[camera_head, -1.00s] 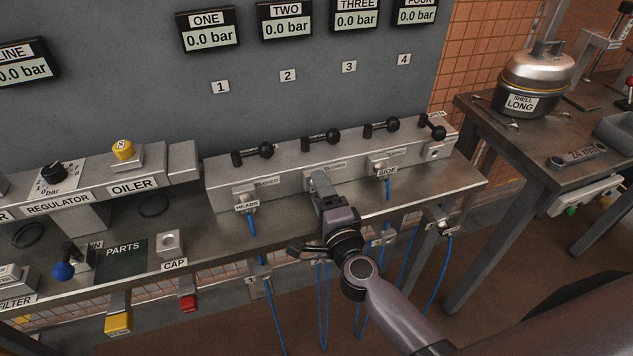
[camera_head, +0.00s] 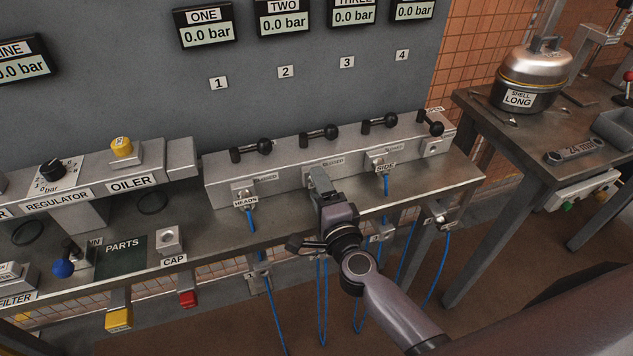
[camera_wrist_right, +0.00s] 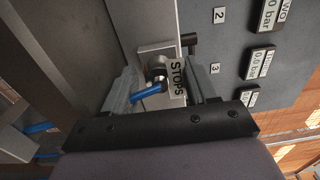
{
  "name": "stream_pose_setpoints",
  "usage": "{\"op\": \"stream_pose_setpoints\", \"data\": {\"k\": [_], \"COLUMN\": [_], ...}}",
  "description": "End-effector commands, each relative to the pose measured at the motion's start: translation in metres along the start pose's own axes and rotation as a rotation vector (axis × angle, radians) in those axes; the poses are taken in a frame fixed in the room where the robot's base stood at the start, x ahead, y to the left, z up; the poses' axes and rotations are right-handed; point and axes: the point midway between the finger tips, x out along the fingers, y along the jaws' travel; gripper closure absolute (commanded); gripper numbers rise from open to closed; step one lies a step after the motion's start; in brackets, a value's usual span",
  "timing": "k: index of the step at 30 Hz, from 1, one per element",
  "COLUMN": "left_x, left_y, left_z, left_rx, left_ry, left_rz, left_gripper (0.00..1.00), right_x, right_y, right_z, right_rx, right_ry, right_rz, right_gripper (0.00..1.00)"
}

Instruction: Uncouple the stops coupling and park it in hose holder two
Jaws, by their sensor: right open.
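The stops coupling shows in the right wrist view with its black-on-white STOPS label (camera_wrist_right: 177,80) and a blue hose (camera_wrist_right: 147,92). It sits at a port on the grey manifold. My right gripper (camera_wrist_right: 165,76) is open, with one finger on each side of the coupling; I cannot tell whether they touch it. In the head view my right gripper (camera_head: 319,182) is at the manifold's second port and hides the coupling. Hose holder two is not visible; my right wrist covers that part of the bench's front. My left gripper is not in view.
The heads coupling (camera_head: 244,197) and side coupling (camera_head: 384,166) sit at ports on either side. Black valve levers line the manifold (camera_head: 285,178). Hose holder one (camera_head: 257,281) and other holders hang below the bench edge, among blue hoses.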

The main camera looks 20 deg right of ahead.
Motion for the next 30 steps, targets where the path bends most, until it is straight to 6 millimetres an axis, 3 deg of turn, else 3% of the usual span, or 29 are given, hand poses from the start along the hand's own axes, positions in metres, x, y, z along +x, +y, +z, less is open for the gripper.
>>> {"op": "stream_pose_setpoints", "data": {"k": [11, 16, 17, 30], "left_x": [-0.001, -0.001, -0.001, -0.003], "left_y": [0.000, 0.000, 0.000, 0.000], "left_z": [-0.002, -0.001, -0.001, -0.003], "left_rx": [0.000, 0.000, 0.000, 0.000], "left_ry": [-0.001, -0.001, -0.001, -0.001], "left_rz": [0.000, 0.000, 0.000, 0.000], "left_gripper": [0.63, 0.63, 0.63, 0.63], "right_x": [0.000, 0.000, 0.000, -0.011], "right_y": [0.000, 0.000, 0.000, 0.000], "right_z": [0.000, 0.000, 0.000, 0.000], "right_rx": [0.000, 0.000, 0.000, 0.000], "right_ry": [0.000, 0.000, 0.000, 0.000], "right_rz": [0.000, 0.000, 0.000, 0.001], "right_gripper": [0.43, 0.95, 1.00, 1.00]}}
